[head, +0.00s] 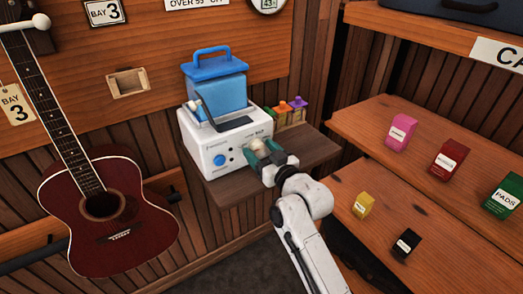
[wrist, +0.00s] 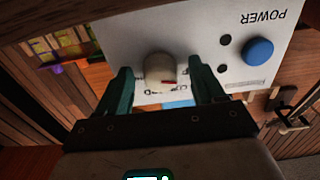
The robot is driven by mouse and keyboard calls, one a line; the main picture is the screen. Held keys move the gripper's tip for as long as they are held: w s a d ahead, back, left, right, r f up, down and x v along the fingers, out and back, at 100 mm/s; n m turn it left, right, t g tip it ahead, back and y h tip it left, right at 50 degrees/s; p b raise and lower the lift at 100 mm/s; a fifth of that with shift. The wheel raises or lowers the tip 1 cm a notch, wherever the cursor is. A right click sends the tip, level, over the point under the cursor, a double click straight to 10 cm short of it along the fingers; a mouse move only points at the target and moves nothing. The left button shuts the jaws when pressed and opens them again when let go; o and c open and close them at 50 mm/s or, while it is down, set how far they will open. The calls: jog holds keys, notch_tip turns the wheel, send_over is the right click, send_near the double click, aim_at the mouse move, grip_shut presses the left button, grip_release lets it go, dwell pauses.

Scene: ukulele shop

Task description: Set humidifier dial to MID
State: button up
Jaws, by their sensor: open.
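The humidifier (head: 205,150) is a white box with a blue handled tank (head: 217,92) on top, standing on a small wall shelf. Its cream dial (wrist: 160,70) is on the front panel, with a small red mark on its edge in the wrist view. My gripper (wrist: 160,80) is open, with one green finger on each side of the dial; I cannot tell whether either touches it. In the head view my gripper (head: 262,155) partly covers the dial. The blue power button (wrist: 258,51) is beside the fingers. The setting labels around the dial are mostly hidden.
A red guitar (head: 110,215) hangs at left. Stepped shelves at right hold several small boxes, among them a pink one (head: 400,133) and a yellow one (head: 362,205).

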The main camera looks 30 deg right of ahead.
jog(key=c, duration=1)
jog(key=shift+c, duration=0.2)
jog(key=shift+m, duration=0.3)
jog(key=m+p, duration=0.2)
jog(key=m, duration=0.1)
jog(key=shift+r+m, duration=0.15)
jog(key=shift+m, duration=0.15)
jog(key=m+p, duration=0.3)
jog(key=m, duration=0.2)
jog(key=shift+a, duration=0.1)
jog(key=m+p, duration=0.3)
jog(key=m, duration=0.2)
jog(key=shift+r+m, duration=0.1)
jog(key=shift+m, duration=0.3)
jog(key=shift+m+p, duration=1.25)
jog(key=shift+m, duration=1.05)
